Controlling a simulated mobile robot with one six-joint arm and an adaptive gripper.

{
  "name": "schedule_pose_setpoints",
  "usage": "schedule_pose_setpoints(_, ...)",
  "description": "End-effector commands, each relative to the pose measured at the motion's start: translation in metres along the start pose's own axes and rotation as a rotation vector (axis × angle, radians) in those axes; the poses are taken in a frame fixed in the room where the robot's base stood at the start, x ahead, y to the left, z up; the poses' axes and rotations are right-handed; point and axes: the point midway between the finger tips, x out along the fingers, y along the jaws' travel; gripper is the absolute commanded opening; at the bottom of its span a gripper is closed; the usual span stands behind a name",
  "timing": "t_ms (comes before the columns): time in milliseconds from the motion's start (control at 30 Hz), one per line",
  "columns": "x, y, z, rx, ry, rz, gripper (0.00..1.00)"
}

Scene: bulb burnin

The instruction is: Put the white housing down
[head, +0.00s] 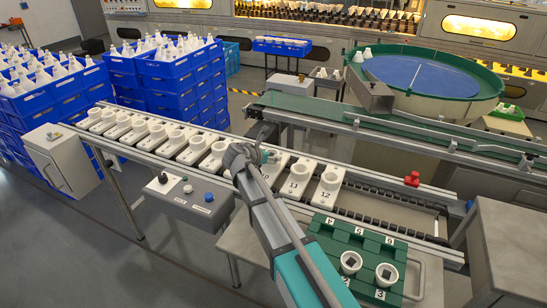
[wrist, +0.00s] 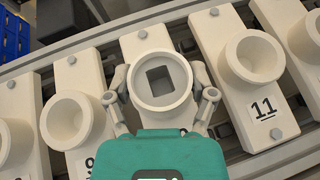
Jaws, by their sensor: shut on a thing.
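My gripper (head: 254,157) is over the row of white numbered holders (head: 196,150) on the conveyor. In the wrist view its two fingers (wrist: 161,88) are closed on either side of a white housing (wrist: 160,77), a round ring with a dark square opening. The housing is upright over the cup of the holder between those marked 9 and 11 (wrist: 254,58). I cannot tell whether it rests in the cup or hangs just above it. In the head view my arm and gripper hide most of this spot.
A green numbered tray (head: 324,231) in front holds two similar housings (head: 351,262) by labels 2 and 3. A control box with buttons (head: 190,196) is at the conveyor's front. A red knob (head: 412,179) is at right. Blue crates (head: 170,72) stand behind left.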

Motion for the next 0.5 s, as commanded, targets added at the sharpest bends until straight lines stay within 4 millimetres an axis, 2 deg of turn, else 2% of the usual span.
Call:
schedule_pose_setpoints(300, 0.0020, -0.0003, -0.0030, 0.000, 0.000, 0.000, 0.38)
schedule_pose_setpoints(333, 0.0019, -0.0003, -0.0028, 0.000, 0.000, 0.000, 0.74)
schedule_pose_setpoints(467, 0.0015, -0.0004, -0.0020, 0.000, 0.000, -0.001, 0.98)
schedule_pose_setpoints(500, 0.0015, -0.0004, -0.0020, 0.000, 0.000, -0.001, 1.00)
